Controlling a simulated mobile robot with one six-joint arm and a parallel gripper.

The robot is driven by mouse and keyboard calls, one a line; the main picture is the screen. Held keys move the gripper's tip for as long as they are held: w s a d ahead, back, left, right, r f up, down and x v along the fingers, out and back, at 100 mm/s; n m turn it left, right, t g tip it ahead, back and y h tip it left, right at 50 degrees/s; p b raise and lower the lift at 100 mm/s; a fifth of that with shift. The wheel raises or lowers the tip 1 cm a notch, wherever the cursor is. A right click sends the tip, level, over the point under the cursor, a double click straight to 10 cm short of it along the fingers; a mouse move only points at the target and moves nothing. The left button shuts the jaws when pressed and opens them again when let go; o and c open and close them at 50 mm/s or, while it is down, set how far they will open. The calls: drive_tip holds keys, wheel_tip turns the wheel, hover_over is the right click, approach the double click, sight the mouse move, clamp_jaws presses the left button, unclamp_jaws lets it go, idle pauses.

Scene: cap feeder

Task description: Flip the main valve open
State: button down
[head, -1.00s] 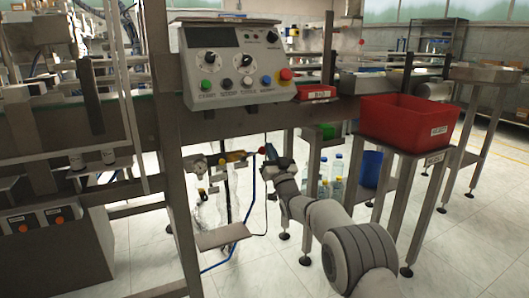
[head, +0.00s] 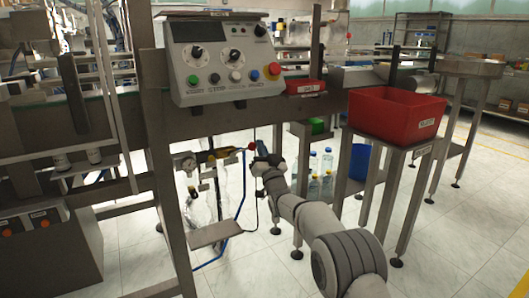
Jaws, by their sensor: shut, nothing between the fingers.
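Under the bench, a yellow part (head: 226,153) that looks like the valve lever lies about level on the pipework. A small red knob (head: 251,146) shows at its right end. My gripper (head: 262,153) is small and dark in this view, just right of the red knob. It is shut with nothing held. I cannot tell whether it touches the knob. My grey arm reaches up to it from the lower right. The finger tips are too small to make out clearly.
A round gauge (head: 187,163) sits left of the lever, with blue tubing (head: 241,195) below. A control panel (head: 225,62) hangs above. A red bin (head: 397,112) stands to the right. A steel leg (head: 169,190) and small shelf (head: 215,233) border the pipework. Bottles (head: 320,178) stand behind my arm.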

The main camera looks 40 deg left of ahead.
wheel_tip(320, 180, up, 4)
drive_tip(key=w+p+v, duration=0.1)
drive_tip(key=p+v, duration=0.1)
drive_tip(key=v, duration=0.8)
drive_tip(key=shift+d+f, duration=0.25)
drive_tip(key=shift+d, duration=0.4)
